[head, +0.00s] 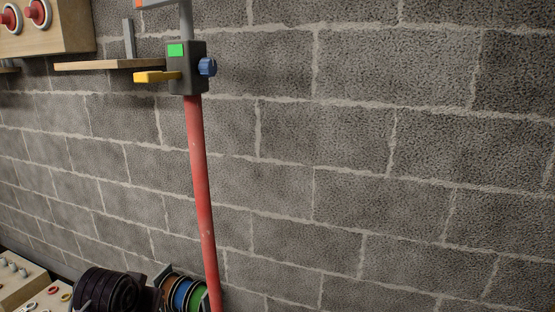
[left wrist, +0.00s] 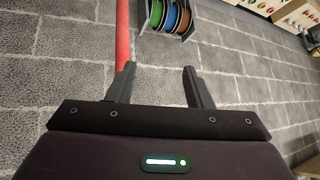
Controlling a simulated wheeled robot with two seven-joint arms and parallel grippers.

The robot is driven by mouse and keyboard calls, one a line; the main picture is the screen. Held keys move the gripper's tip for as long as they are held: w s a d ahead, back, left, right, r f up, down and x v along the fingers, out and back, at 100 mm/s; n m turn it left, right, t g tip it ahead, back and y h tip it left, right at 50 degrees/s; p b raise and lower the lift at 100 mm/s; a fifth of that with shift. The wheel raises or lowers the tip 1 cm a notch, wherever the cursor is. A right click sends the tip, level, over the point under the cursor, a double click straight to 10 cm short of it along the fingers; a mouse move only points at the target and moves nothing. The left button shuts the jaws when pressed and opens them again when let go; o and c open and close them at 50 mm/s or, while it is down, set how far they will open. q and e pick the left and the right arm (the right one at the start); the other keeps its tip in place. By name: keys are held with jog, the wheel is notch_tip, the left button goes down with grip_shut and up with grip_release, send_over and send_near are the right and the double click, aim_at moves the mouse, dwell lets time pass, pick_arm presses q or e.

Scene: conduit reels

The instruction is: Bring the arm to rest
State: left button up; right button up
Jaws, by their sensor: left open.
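My left gripper (left wrist: 157,80) shows in the left wrist view. Its two dark fingers stand apart with nothing between them. Beyond the left finger the red pipe (left wrist: 123,35) runs up the picture; I cannot tell whether the finger is touching it. I cannot make out the left gripper for certain in the head view. My right gripper is in neither view.
In the head view the red pipe (head: 203,200) runs down the block wall from a dark valve box (head: 187,82) with a yellow lever (head: 157,76) and a blue knob (head: 207,66). Coloured reels (head: 187,292) sit low. A wooden shelf (head: 110,65) juts out at upper left.

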pick_arm(q)
jog(key=s+d+f+g+h, duration=0.1)
jog(key=s+d+f, duration=0.25)
jog(key=s, duration=0.35)
jog(key=s+d+f+m+g, duration=0.1)
jog(key=s+d+f+g, duration=0.1)
jog(key=s+f, duration=0.45)
jog(key=s+d+f+g+h, duration=0.1)
jog(key=s+d+f, duration=0.2)
jog(key=s, duration=0.6)
notch_tip(320, 180, down, 29)
jog(key=s+g, duration=0.1)
jog(key=s+a+f+g, duration=0.1)
jog(key=s+a+f, duration=0.2)
jog(key=s+f, duration=1.6)
jog(key=shift+s+a+f+m+g+y, duration=0.2)
jog(key=shift+s+m+g+y, duration=0.15)
jog(key=shift+s, duration=0.3)
